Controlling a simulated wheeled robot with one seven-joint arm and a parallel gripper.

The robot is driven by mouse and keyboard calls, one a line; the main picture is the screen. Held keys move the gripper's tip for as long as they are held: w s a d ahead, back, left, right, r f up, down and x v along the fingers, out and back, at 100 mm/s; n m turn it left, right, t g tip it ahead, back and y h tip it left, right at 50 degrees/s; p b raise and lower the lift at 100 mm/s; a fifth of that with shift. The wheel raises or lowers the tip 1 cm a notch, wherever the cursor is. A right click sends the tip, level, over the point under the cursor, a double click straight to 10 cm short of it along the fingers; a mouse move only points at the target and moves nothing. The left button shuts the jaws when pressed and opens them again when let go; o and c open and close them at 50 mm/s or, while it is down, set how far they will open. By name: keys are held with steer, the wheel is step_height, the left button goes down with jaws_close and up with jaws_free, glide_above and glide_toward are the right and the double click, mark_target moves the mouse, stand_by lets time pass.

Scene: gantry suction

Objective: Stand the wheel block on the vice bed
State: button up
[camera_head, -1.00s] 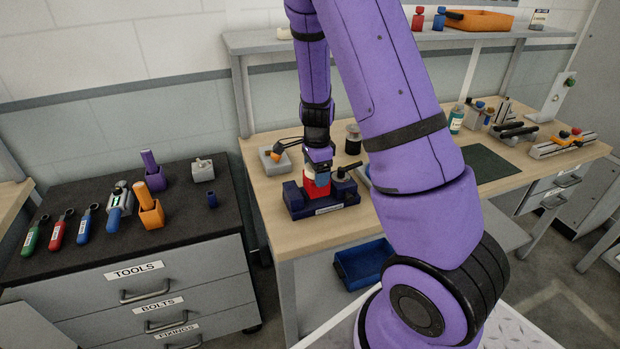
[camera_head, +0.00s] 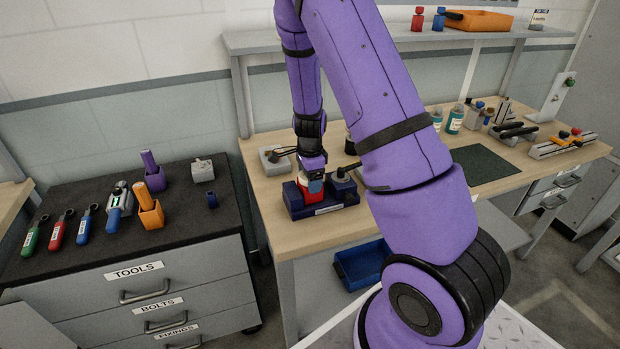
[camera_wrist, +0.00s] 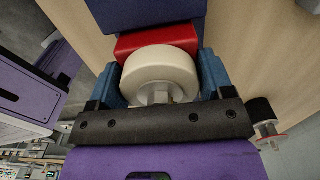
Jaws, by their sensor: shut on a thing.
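The wheel block (camera_head: 310,197) is red with a pale wheel. In the wrist view the cream wheel (camera_wrist: 160,68) faces my camera and the red body (camera_wrist: 160,38) lies behind it. My gripper (camera_head: 314,182) is shut on the block, with blue fingers on both sides of it in the wrist view (camera_wrist: 163,75). The dark navy vice (camera_head: 322,209) stands on the wooden bench. The block is low between the vice's raised ends. The bed under it is hidden, so I cannot tell whether the block touches it.
A grey box with a dark arm (camera_head: 272,162) stands behind the vice on the left. My own arm covers the bench to the right of the vice. A dark mat (camera_head: 485,165) and several bottles are farther right. A blue bin (camera_head: 362,264) is below the bench.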

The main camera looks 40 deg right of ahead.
steer(key=shift+f, duration=0.1)
steer(key=o, duration=1.5)
